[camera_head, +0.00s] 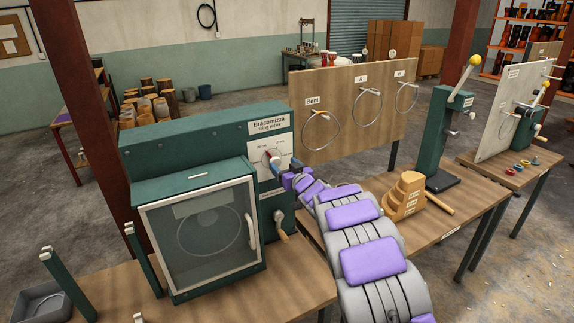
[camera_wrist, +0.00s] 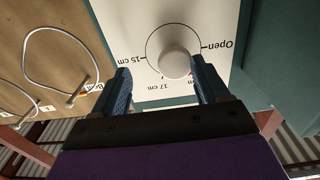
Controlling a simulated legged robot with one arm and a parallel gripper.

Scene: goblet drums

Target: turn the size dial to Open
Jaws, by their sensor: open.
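The size dial (camera_wrist: 175,65) is a pale round knob on a white plate of the green ring roller (camera_head: 190,142). In the wrist view its markings read Open at right, 15 cm at left and 17 cm below. A small red mark shows beside the knob's lower right, partly hidden, so I cannot tell the exact setting. My gripper (camera_wrist: 161,72) is open, with one blue finger on each side of the knob's lower part; contact cannot be told. In the head view my gripper (camera_head: 282,176) is at the dial plate (camera_head: 270,150), partly covering it.
Below the plate is a crank handle (camera_head: 281,228). A clear-windowed door (camera_head: 203,235) with a pale handle is at left. A wooden board (camera_head: 340,115) with hanging wire rings stands close behind at right. A stepped wooden block (camera_head: 405,195) sits on the bench right of my arm.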

